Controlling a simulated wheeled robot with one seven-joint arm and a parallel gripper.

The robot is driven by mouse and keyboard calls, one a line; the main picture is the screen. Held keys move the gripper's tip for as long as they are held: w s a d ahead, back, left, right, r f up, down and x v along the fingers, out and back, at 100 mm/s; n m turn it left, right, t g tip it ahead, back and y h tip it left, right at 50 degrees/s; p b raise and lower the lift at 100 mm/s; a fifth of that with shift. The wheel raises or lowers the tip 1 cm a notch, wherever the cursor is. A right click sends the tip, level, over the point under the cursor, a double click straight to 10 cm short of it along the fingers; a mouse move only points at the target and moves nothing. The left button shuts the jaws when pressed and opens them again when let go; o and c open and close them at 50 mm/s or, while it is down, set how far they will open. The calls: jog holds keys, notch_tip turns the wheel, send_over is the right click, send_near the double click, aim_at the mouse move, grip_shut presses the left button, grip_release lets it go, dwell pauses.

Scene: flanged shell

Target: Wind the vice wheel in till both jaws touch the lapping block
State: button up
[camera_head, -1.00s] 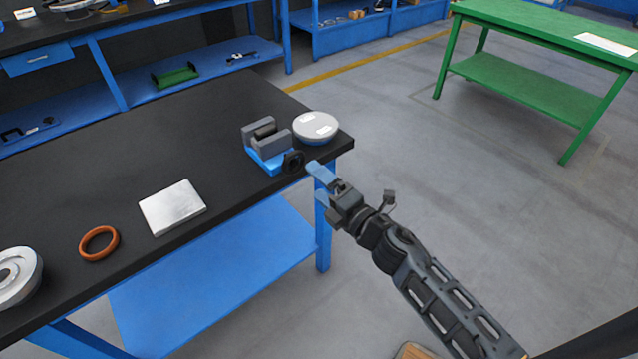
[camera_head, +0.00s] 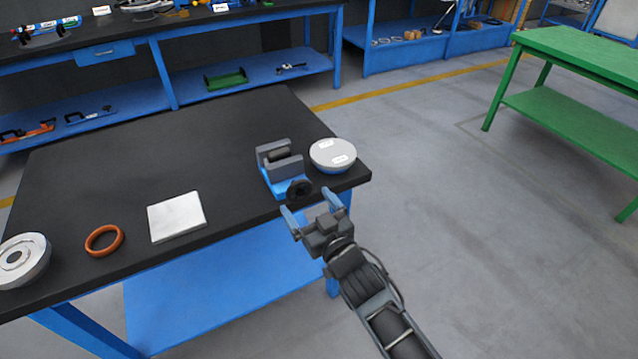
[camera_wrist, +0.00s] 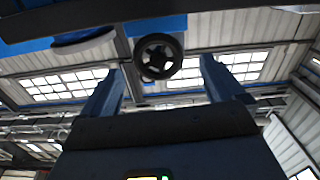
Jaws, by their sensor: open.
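The vice has grey jaws (camera_head: 285,166) on a blue base (camera_head: 274,184) and sits at the bench's near right edge. The lapping block (camera_head: 279,154), a dark piece, lies between the jaws; I cannot tell whether either jaw touches it. The black vice wheel (camera_head: 299,190) faces me at the front of the vice. My gripper (camera_head: 311,208) is open and empty, just in front of the wheel, its blue fingers pointing at it. In the wrist view, the spoked wheel (camera_wrist: 158,57) shows between the spread fingers (camera_wrist: 160,78), apart from both.
A pale square plate (camera_head: 176,216), an orange ring (camera_head: 104,240) and a silver flanged part (camera_head: 22,260) lie to the left on the black bench (camera_head: 150,150). Open floor lies right.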

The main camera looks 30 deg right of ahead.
aim_at(301, 193)
jog(key=w+b, duration=0.1)
jog(key=w, duration=0.2)
jog(key=w+b, duration=0.2)
jog(key=w, duration=0.1)
jog(key=shift+d+f+b, duration=0.15)
jog(key=shift+b, duration=0.15)
jog(key=shift+w, duration=0.5)
jog(key=shift+c, duration=0.3)
